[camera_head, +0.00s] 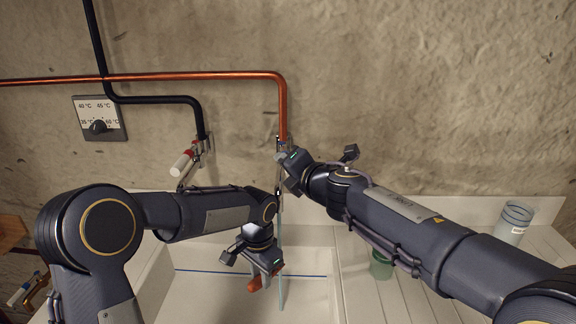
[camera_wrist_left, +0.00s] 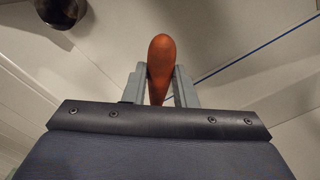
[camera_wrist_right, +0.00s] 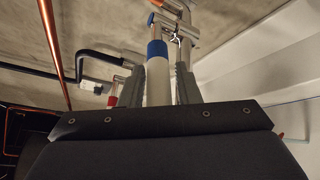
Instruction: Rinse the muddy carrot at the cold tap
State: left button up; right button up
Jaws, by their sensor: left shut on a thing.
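The carrot (camera_head: 255,284) is orange-brown and hangs low in the sink. My left gripper (camera_head: 266,270) is shut on it; in the left wrist view the carrot (camera_wrist_left: 161,65) stands between both fingers, its rounded end up. I cannot make out mud on it. The cold tap (camera_head: 284,143) is on the wall at the end of the copper pipe. Its blue-and-white handle (camera_wrist_right: 157,72) stands between the fingers of my right gripper (camera_wrist_right: 158,85), which look slightly apart from it. A thin pale stream (camera_head: 281,255) runs down into the sink, just right of the carrot in the head view.
The white sink (camera_head: 190,285) lies below. A red-and-white handled tap (camera_head: 185,162) is on the wall to the left, near a temperature dial (camera_head: 99,118). A green jar (camera_head: 380,268) and a clear jar (camera_head: 514,222) stand on the draining board (camera_head: 405,300) at right.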

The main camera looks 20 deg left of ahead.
jog(key=v, duration=1.2)
jog(key=shift+c, duration=0.2)
dwell(0.4)
